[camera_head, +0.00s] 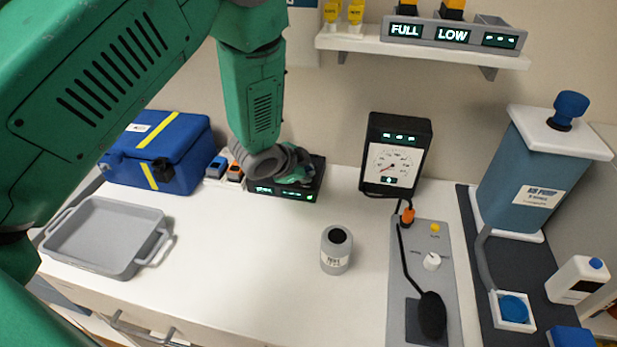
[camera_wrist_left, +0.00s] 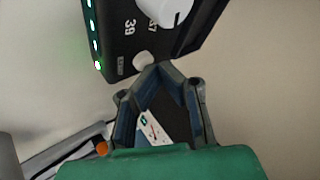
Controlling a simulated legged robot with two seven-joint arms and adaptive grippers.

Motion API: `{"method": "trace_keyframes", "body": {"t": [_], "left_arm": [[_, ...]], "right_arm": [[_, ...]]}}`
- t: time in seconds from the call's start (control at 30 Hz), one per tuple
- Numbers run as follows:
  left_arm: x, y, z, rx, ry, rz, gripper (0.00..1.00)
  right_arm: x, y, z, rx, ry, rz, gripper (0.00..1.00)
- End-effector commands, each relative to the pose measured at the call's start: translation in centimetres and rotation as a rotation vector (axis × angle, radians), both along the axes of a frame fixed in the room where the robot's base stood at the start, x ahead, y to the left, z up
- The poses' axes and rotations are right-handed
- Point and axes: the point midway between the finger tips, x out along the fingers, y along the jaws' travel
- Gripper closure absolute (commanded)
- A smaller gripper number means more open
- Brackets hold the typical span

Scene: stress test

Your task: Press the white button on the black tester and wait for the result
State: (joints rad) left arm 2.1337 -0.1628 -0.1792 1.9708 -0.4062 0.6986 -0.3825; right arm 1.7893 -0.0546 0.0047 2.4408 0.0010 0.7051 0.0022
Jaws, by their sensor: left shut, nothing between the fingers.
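The black tester (camera_head: 316,181) lies at the back of the white bench, with lit green displays on its front. My left gripper (camera_head: 301,170) is over its top and hides much of it, including the button, in the head view. In the left wrist view the black tester (camera_wrist_left: 120,40) shows a row of green lights, a large white knob (camera_wrist_left: 165,10) and a small white button (camera_wrist_left: 142,62). The fingertips of my left gripper (camera_wrist_left: 158,70) are shut and empty, right beside the button. I cannot tell whether they touch it. My right gripper is not in view.
A gauge unit (camera_head: 395,155) stands right of the tester. A grey jar (camera_head: 336,250) stands in front. A grey tray (camera_head: 105,235) and a blue case (camera_head: 155,150) are on the left. A grey panel (camera_head: 437,260) and a blue pump (camera_head: 535,170) are on the right.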

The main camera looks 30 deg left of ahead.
Motion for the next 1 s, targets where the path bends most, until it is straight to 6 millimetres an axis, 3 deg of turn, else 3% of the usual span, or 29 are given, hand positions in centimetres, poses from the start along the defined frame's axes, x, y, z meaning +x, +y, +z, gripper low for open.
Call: {"method": "trace_keyframes", "body": {"t": [0.63, 1.0], "left_arm": [[0.0, 0.0, -0.4, 0.0, 0.001, 0.0, 1.0], [0.0, 0.0, 1.4, 0.001, 0.001, 0.001, 1.0]], "right_arm": [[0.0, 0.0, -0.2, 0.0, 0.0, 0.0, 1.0], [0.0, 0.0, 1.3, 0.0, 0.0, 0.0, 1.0]]}}
